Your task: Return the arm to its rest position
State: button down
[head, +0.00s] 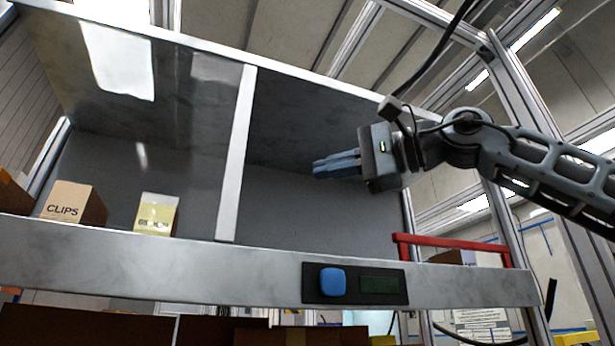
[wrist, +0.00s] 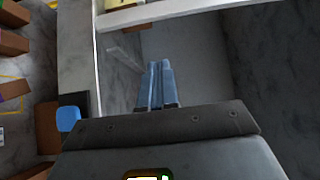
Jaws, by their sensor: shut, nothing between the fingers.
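My gripper (head: 316,169) is in the right part of the head view, in front of the opening of the right compartment (head: 320,215) of the dashboard module. Its blue fingers are together, with nothing between them, and point left. My arm reaches in from the right edge. In the wrist view my gripper (wrist: 158,65) shows its two fingers side by side, with the grey compartment beyond them. A blue button (head: 332,282) sits on the black panel of the front rail, below the gripper and apart from it. It also shows in the wrist view (wrist: 68,118).
A CLIPS box (head: 66,201) and a yellow-labelled box (head: 156,214) stand in the left compartment. A light divider (head: 237,150) separates the compartments. A red handle (head: 465,241) is at the right end of the front rail (head: 180,272). Brown boxes (head: 85,328) lie below.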

jog(key=shift+s+d, duration=0.25)
jog(key=shift+d, duration=0.1)
jog(key=shift+f, duration=0.1)
